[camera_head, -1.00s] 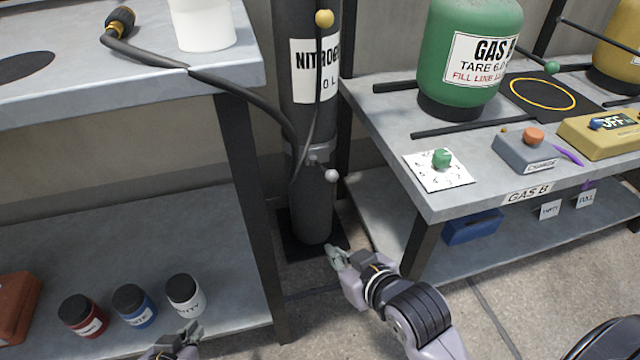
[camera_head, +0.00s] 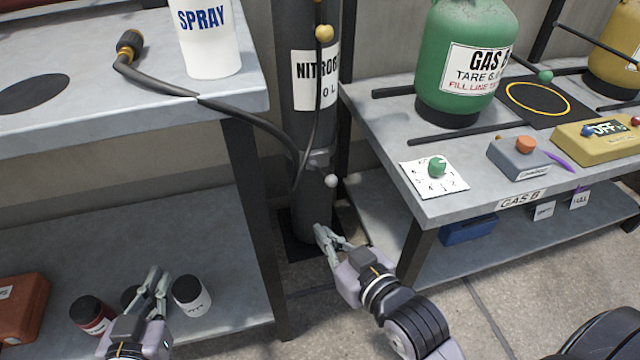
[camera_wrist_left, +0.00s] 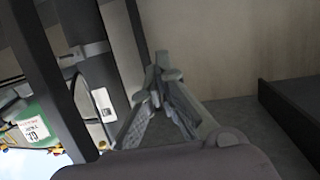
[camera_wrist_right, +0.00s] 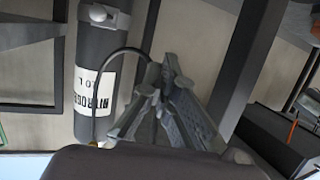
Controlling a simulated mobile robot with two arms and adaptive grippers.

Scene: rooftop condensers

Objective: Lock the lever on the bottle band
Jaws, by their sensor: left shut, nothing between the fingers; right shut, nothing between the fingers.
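The dark grey nitrogen bottle (camera_head: 293,120) stands upright between the two benches in the head view. A grey band (camera_head: 320,158) goes around its lower part, with a small white ball knob (camera_head: 331,181) at its right side, likely the lever's end. The band also shows in the left wrist view (camera_wrist_left: 84,52). My right gripper (camera_head: 320,232) is shut and empty, near the bottle's foot and below the knob. My left gripper (camera_head: 155,280) is shut and empty, over the left lower shelf in front of the jars. The right wrist view shows the bottle (camera_wrist_right: 100,45) upside down beyond the fingers.
A black hose (camera_head: 240,112) hangs from the left bench (camera_head: 130,105) to the bottle. Jars (camera_head: 192,296) and a red box (camera_head: 20,305) sit on the lower left shelf. The right bench (camera_head: 440,210) holds a green gas tank (camera_head: 450,90) and control boxes.

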